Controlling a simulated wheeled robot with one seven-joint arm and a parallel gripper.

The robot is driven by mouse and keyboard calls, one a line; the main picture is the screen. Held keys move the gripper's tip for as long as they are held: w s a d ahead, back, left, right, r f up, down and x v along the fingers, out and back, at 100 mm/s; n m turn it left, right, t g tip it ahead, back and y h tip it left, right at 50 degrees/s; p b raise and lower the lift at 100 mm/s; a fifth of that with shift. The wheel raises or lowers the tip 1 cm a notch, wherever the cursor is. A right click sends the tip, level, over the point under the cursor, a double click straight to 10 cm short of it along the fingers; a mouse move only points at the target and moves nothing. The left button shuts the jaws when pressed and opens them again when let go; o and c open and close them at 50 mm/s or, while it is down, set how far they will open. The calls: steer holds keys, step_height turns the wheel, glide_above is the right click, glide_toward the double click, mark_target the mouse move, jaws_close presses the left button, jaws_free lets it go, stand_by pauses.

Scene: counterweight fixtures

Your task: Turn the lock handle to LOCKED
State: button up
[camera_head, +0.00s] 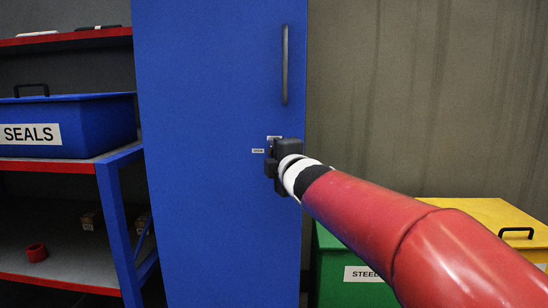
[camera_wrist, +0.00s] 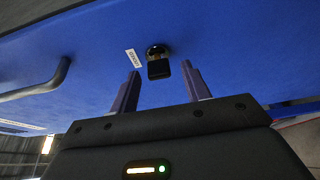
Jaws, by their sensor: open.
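The lock handle (camera_wrist: 159,69) is a small black lever on a round dark base on the blue cabinet door (camera_head: 210,90). In the wrist view it lies between the two fingers, with a visible gap on each side. In the head view my gripper hides it. My gripper (camera_wrist: 160,72) is open and empty, pointing at the door; it also shows in the head view (camera_head: 271,167) close in front of the door. Another label (camera_head: 274,137) sits above, too small to read.
A long vertical door pull (camera_head: 285,65) is above the lock; it also shows in the wrist view (camera_wrist: 38,88). A shelf (camera_head: 60,166) with a blue SEALS bin (camera_head: 90,120) stands left. Green (camera_head: 330,265) and yellow (camera_head: 480,215) bins stand at the lower right.

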steer(key=v, duration=0.6)
steer(key=shift+s, duration=0.4)
steer(key=shift+d, duration=0.15)
steer(key=s+d+f+m+g+h, duration=0.4)
steer(key=s+d+f+m+h, duration=0.2)
steer(key=s+d+f+m, duration=0.45)
steer(key=s+d+f+m+g, duration=0.2)
steer(key=s+f+m+g, duration=0.1)
steer(key=s+f+m, duration=0.3)
steer(key=s+d+f+m+g, duration=0.2)
steer(key=s+f+m+g, duration=0.2)
steer(key=s+f, duration=0.6)
steer(key=shift+s+d+f+m, duration=0.3)
steer(key=shift+s+f+m, duration=0.05)
steer(key=shift+s+m, duration=0.45)
